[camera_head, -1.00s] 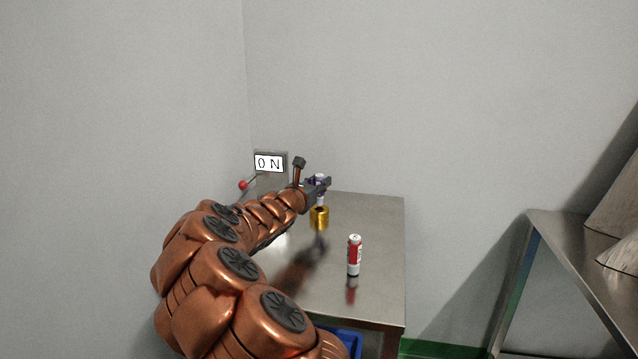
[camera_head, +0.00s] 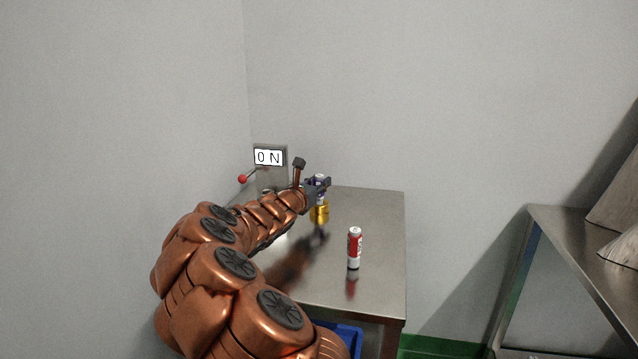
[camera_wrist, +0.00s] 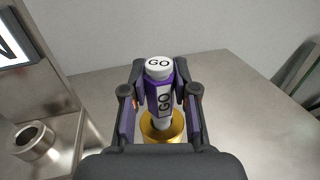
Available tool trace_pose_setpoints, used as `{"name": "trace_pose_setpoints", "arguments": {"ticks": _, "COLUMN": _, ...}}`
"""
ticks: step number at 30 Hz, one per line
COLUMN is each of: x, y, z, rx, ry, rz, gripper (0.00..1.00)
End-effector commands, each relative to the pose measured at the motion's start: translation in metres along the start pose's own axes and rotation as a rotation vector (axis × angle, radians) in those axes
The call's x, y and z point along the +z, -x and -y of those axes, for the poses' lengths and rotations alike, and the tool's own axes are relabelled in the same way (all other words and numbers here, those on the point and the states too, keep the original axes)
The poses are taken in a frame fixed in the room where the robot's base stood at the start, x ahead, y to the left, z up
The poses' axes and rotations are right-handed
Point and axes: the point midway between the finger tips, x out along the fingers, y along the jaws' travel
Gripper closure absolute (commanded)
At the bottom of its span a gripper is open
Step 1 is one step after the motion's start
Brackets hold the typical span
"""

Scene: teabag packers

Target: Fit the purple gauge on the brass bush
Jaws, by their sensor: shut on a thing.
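The purple gauge (camera_wrist: 160,97) has a white "GO" cap and a white "GO" label, and it stands upright between my fingers. My gripper (camera_wrist: 160,100) is shut on it; in the head view my gripper (camera_head: 319,186) is above the table's far part. The brass bush (camera_wrist: 158,133) is a gold ring directly below the gauge; it also shows in the head view (camera_head: 320,214). The gauge's white lower end meets the bush's opening in the wrist view. How deep it sits inside is hidden by my fingers and the bush.
A red and white cylinder (camera_head: 354,248) stands on the steel table (camera_head: 380,225), right of my arm. A box with an "ON" sign (camera_head: 269,158) and a red-knobbed lever (camera_head: 243,179) is behind left. A second steel table (camera_head: 560,235) is at right.

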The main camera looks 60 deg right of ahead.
Motion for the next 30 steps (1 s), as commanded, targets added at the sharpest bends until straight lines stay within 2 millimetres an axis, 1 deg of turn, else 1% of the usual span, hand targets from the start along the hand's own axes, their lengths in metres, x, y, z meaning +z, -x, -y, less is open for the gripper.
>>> {"name": "trace_pose_setpoints", "arguments": {"ticks": 19, "x": -0.013, "y": 0.000, "z": 0.000, "rx": 0.000, "ry": 0.000, "rz": 0.001, "gripper": 1.00}}
{"name": "trace_pose_setpoints", "arguments": {"ticks": 20, "x": -0.013, "y": 0.000, "z": 0.000, "rx": 0.000, "ry": 0.000, "rz": 0.001, "gripper": 0.70}}
{"name": "trace_pose_setpoints", "arguments": {"ticks": 27, "x": -0.013, "y": 0.000, "z": 0.000, "rx": 0.000, "ry": 0.000, "rz": 0.000, "gripper": 0.45}}
{"name": "trace_pose_setpoints", "arguments": {"ticks": 28, "x": -0.013, "y": 0.000, "z": 0.000, "rx": 0.000, "ry": 0.000, "rz": 0.000, "gripper": 0.42}}
{"name": "trace_pose_setpoints", "arguments": {"ticks": 30, "x": -0.013, "y": 0.000, "z": 0.000, "rx": 0.000, "ry": 0.000, "rz": 0.000, "gripper": 0.42}}
